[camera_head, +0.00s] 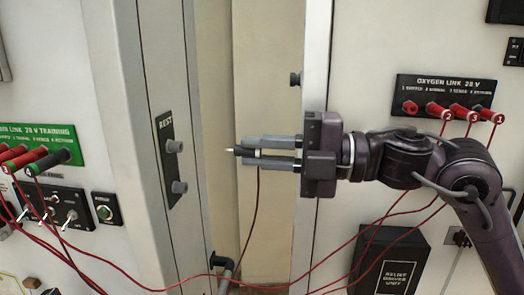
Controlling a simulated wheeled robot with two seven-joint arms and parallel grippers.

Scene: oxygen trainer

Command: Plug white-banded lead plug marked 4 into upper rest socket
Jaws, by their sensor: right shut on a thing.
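My right gripper (270,152) is shut on a dark plug (243,152) with a pale band and a thin tip pointing left. A red lead hangs down from the plug between the fingers. The REST panel (169,160) is a dark strip on the cabinet post, left of the gripper. Its upper rest socket (174,146) is a grey round stub, at about the plug's height in the picture. The plug tip is apart from it, to its right. A lower socket (179,187) sits below. The plug's number cannot be read. My left gripper is not in view.
The green training panel (35,145) at left holds red and dark plugs. The black oxygen link panel (447,97) at right holds several red plugs. Red leads (215,275) sag across the lower picture. A relief driver unit box (392,262) is at lower right.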

